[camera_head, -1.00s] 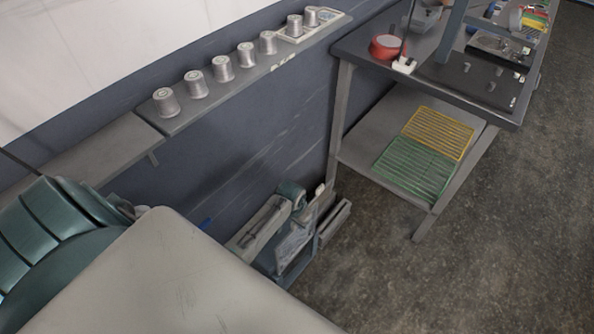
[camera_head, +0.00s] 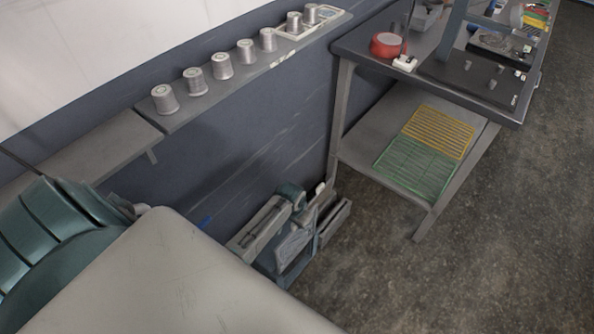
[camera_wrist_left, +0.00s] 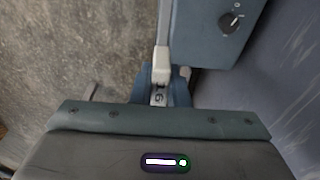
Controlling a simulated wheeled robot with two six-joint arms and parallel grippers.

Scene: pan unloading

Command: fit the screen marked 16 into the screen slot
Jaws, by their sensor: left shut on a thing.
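In the left wrist view my left gripper (camera_wrist_left: 160,92) is shut on a pale piece (camera_wrist_left: 162,68) with a thin grey bar running up from it. A small tag (camera_wrist_left: 158,98) between the fingers carries a mark that looks like a 6; I cannot read it fully. I cannot tell whether this piece is the screen marked 16. A blue-grey panel with a black knob (camera_wrist_left: 230,22) is close to the right of the bar. I cannot make out the screen slot. My right gripper is not in view.
A shelf (camera_head: 215,85) with several metal spools (camera_head: 222,66) runs along the wall. A dark table (camera_head: 440,75) stands at the right, with a red round item (camera_head: 386,45) on top and green (camera_head: 415,168) and yellow (camera_head: 440,130) racks below. Bare floor (camera_head: 510,230) lies in front.

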